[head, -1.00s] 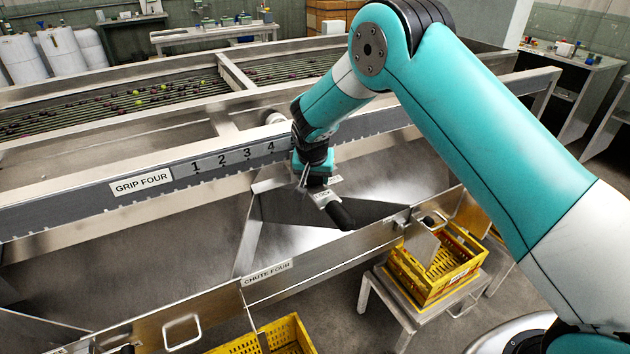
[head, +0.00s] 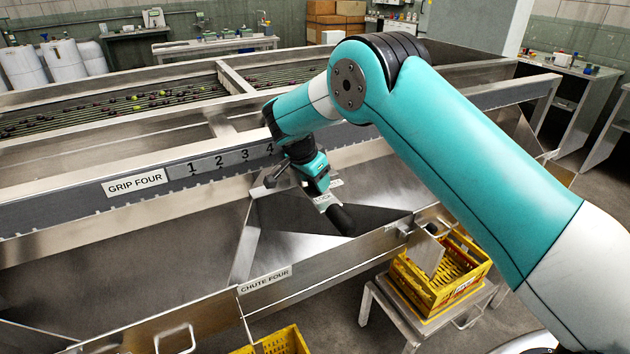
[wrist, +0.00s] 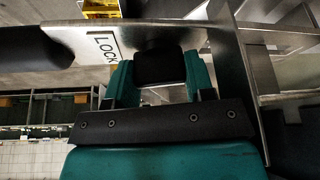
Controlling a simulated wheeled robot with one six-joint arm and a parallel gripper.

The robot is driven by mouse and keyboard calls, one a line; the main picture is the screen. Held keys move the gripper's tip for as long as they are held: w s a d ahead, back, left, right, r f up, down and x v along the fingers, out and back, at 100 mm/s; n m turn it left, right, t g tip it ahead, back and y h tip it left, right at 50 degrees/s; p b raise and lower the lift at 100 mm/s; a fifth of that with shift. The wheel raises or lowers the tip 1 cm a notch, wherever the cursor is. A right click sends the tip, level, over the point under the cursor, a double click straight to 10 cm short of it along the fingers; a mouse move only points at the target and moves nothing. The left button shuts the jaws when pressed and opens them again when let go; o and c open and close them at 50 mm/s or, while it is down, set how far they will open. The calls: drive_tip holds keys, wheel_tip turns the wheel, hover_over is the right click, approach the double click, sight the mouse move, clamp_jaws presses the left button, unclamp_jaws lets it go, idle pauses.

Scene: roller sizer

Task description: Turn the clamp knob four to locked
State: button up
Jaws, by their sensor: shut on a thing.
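The clamp knob four (wrist: 160,66) is a dark block between the teal fingers of my gripper (wrist: 158,80) in the wrist view. My gripper is shut on it. In the head view my gripper (head: 318,184) is at the front of the grip four rail, above the chute, and hides the knob. A pale plate with a LOCK label (wrist: 105,46) lies beside the knob; in the head view the plate (head: 325,201) shows below my gripper. A thick black handle (head: 342,221) sticks out from it. The knob's exact angle cannot be told.
A metal rod with a dark end (head: 277,177) stands left of my gripper. The chute four wall (head: 265,281) runs in front, with a yellow crate (head: 440,280) on a stand beyond it.

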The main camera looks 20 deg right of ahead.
idle(0.5)
drive_tip(key=o, duration=0.9)
drive_tip(key=v, duration=1.7)
drive_tip(key=shift+a+r+p, duration=0.1)
drive_tip(key=shift+r+p, duration=0.15)
drive_tip(key=shift+p, duration=0.1)
